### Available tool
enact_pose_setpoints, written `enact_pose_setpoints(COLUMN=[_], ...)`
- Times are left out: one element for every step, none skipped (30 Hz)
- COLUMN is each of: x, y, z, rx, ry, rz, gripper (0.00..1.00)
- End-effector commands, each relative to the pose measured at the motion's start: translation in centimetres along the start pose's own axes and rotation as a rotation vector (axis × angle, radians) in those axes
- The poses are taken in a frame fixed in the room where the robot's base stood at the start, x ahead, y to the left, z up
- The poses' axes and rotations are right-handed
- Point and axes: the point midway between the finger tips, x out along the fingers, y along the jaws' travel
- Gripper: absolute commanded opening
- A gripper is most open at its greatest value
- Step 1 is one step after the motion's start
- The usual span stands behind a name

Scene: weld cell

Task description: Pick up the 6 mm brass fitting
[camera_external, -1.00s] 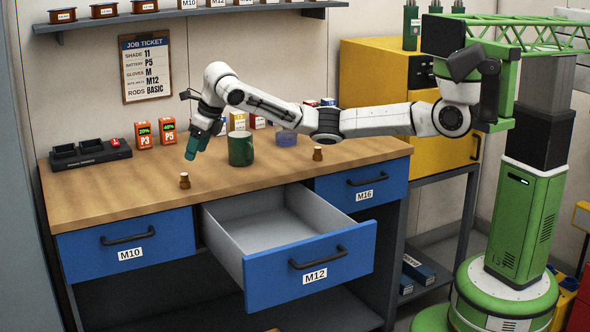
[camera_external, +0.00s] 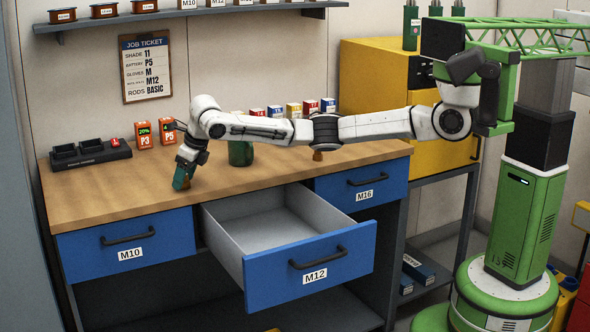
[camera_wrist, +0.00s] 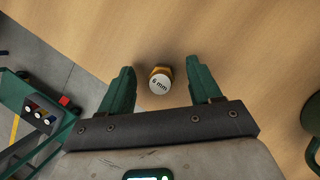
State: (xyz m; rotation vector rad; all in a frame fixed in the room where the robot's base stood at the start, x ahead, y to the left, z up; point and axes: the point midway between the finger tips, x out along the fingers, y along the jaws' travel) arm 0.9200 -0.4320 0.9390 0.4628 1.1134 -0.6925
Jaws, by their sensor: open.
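The 6 mm brass fitting (camera_wrist: 160,82) stands on the wooden bench top, its round top marked "6 mm" in the wrist view. My gripper (camera_wrist: 159,88) is open, with one green finger on each side of the fitting and a visible gap on both sides. In the external view my gripper (camera_external: 182,186) is low over the left front part of the bench and hides this fitting. A second brass fitting (camera_external: 318,155) stands further right on the bench, partly hidden by my arm; its size cannot be read.
A green mug (camera_external: 240,153) stands right of my gripper. A battery charger (camera_external: 92,153) and orange battery packs (camera_external: 144,134) are behind left. The M12 drawer (camera_external: 310,265) is pulled out and empty below the bench front. Small boxes (camera_external: 293,110) line the back.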

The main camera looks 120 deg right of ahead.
Motion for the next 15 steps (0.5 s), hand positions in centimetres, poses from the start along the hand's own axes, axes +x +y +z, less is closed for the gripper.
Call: enact_pose_setpoints(x=[-0.01, -0.01, -0.01, -0.01, -0.02, -0.02, -0.02, -0.02, -0.02, -0.02, -0.03, -0.03, -0.03, -0.03, -0.03], y=[0.01, 0.01, 0.0, 0.0, 0.0, 0.0, 0.0, -0.01, -0.01, -0.01, -0.01, -0.01, -0.01, -0.01, -0.02], z=[0.0, -0.01, -0.01, -0.01, -0.01, -0.01, -0.01, -0.02, -0.02, -0.02, -0.02, -0.01, -0.02, -0.02, -0.02], rx=[0.0, 0.0, 0.0, 0.0, 0.0, 0.0, 0.0, 0.0, 0.0, 0.0, 0.0, 0.001, 0.0, 0.001, 0.001], ry=[0.0, 0.0, 0.0, 0.0, 0.0, 0.0, 0.0, 0.0, 0.0, 0.0, 0.0, 0.0, 0.0, 0.001, 0.001], rz=[0.0, 0.0, 0.0, 0.0, 0.0, 0.0, 0.0, 0.0, 0.0, 0.0, 0.0, 0.0, 0.0, 0.0, 0.0], gripper=[0.63, 0.63, 0.63, 0.62, 0.59, 0.56, 0.53, 0.5, 0.46, 0.43, 0.4, 0.36, 0.34, 0.31, 0.27])
